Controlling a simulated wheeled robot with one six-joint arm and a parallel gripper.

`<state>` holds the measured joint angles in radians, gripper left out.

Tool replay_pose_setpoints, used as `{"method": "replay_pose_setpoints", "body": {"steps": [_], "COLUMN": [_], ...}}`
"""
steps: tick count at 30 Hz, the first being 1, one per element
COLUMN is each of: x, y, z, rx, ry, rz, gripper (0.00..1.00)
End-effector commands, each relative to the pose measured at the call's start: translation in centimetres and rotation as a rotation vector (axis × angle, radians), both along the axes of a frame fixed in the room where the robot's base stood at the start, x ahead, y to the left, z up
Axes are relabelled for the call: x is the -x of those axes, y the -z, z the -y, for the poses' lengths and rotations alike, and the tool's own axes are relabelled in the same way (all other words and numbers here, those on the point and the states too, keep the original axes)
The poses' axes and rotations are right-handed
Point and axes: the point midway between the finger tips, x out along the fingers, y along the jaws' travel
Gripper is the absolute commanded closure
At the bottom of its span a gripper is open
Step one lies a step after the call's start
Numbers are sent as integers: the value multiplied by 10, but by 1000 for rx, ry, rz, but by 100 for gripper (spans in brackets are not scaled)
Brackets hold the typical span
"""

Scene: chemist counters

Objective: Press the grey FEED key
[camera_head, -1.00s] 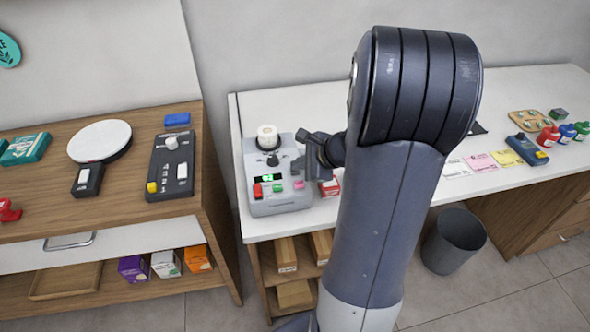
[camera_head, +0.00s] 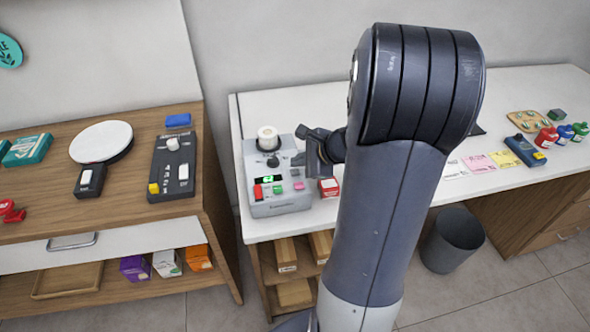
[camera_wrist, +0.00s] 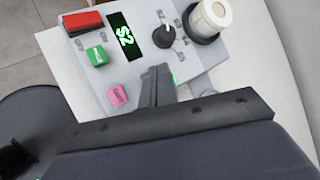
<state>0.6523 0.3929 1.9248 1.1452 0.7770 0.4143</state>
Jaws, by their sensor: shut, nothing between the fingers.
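The white-grey counter device (camera_head: 262,207) stands at the left end of the white counter. It has a red switch (camera_wrist: 83,22), a green key (camera_wrist: 97,55), a pink key (camera_wrist: 117,96), a lit green display (camera_wrist: 126,36) and a black knob (camera_wrist: 165,35). My gripper (camera_wrist: 158,85) is shut and empty over the panel's right part, beyond the pink key. Whether its tips touch the panel cannot be told. A small green glow shows beside the fingers.
A paper roll (camera_head: 268,137) sits at the device's back. A small red and white box (camera_head: 328,187) stands close on its right. A wooden counter (camera_head: 215,190) with another keypad (camera_head: 172,168) is to the left. A dark bin (camera_head: 453,240) stands on the floor.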

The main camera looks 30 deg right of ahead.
Motion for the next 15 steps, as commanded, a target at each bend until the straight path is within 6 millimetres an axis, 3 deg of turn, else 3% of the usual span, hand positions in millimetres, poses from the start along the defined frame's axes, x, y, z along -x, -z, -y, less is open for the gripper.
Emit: {"method": "replay_pose_setpoints", "body": {"steps": [15], "x": [0], "y": [-49], "z": [0], "rx": [0], "ry": [0], "rz": [0], "gripper": [100]}}
